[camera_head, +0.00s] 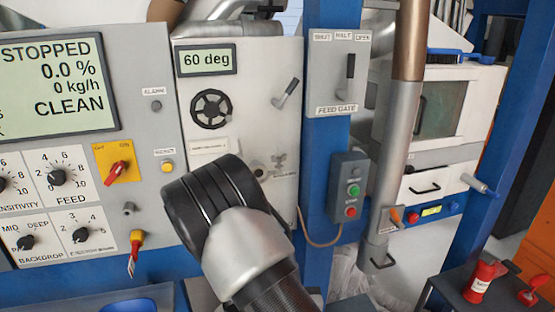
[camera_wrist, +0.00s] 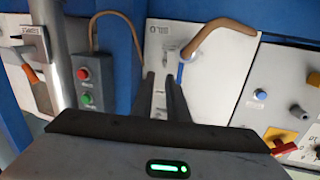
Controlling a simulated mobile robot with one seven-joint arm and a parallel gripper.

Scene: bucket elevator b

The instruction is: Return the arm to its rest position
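My arm (camera_head: 235,235) rises from the bottom middle of the head view and bends in front of the grey machine panels. My gripper is hidden in that view. In the wrist view my gripper (camera_wrist: 164,85) shows two dark, narrow fingers with a small gap between them. Nothing is seen between the fingers. They point at a pale panel (camera_wrist: 222,85), and I cannot tell how far off it is. The wrist view is upside down compared with the head view.
A button box (camera_head: 349,188) hangs on a blue post right of my arm. A control panel (camera_head: 85,180) with knobs is at the left. A vertical pipe (camera_head: 396,140) stands further right. A dark stand with a red bottle (camera_head: 483,283) is at the lower right.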

